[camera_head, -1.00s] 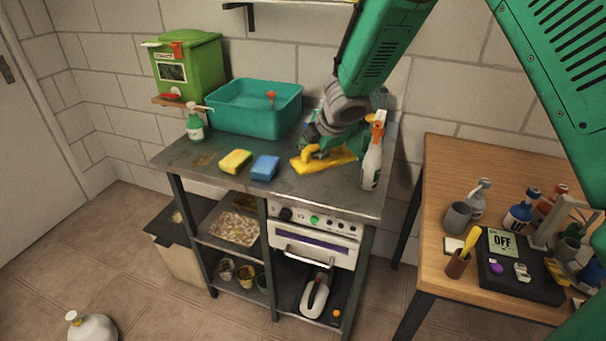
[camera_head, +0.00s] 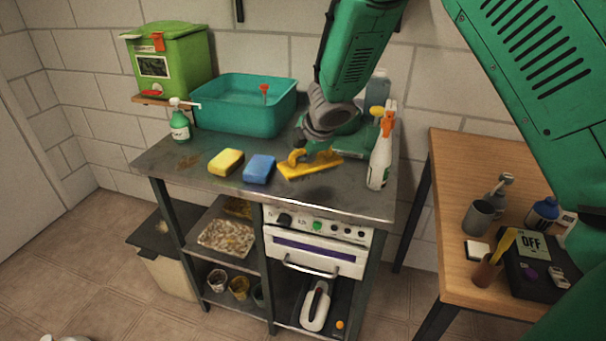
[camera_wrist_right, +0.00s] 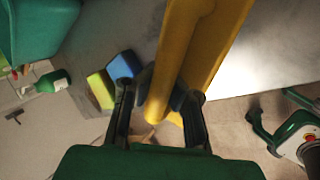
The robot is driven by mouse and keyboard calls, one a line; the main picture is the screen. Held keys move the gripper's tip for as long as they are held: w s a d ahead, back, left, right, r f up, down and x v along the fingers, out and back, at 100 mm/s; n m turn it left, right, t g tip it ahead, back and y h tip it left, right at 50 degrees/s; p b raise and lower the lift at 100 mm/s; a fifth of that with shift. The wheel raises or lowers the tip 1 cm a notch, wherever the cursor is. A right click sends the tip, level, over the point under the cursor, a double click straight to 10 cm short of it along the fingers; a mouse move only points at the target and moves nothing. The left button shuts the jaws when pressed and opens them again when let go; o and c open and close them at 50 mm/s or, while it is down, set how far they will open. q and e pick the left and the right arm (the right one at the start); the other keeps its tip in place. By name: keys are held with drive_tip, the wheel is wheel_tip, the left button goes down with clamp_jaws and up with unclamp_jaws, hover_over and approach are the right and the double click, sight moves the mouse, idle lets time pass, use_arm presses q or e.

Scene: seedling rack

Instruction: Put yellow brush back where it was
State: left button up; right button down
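The yellow brush (camera_head: 312,168) is over the metal bench top, right of a blue sponge; whether it touches the bench is unclear. My right gripper (camera_head: 303,150) comes down at its handle, with the fingers partly hidden in the head view. In the right wrist view, the brush's thick yellow handle (camera_wrist_right: 182,50) runs between the two dark fingers of my right gripper (camera_wrist_right: 165,95), which look closed around it. My left gripper is not in view.
A yellow sponge (camera_head: 226,162) and blue sponge (camera_head: 259,169) lie left of the brush. A spray bottle (camera_head: 380,160) stands close on the right, a teal basin (camera_head: 240,110) behind left. A wooden table (camera_head: 450,180) stands right, holding a brown cup (camera_head: 486,270) with a yellow-handled item.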

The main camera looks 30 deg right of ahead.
sight(310, 163)
drive_tip(key=f, duration=0.1)
drive_tip(key=f+b, duration=0.1)
drive_tip(key=d+f+b, duration=0.1)
drive_tip(key=shift+s+d+f, duration=0.1)
drive_tip(key=shift+s+f, duration=0.1)
drive_tip(key=shift+s, duration=0.05)
drive_tip(key=shift+d+f, duration=0.1)
drive_tip(key=shift+a, duration=0.25)
drive_tip(key=shift+a+b, duration=0.25)
drive_tip(key=shift+b, duration=0.1)
drive_tip(key=c, duration=1.7)
unclamp_jaws()
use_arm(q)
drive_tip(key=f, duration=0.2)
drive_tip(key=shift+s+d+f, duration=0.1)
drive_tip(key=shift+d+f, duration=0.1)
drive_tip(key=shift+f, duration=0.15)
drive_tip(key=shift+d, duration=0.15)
use_arm(e)
drive_tip(key=shift+d, duration=0.25)
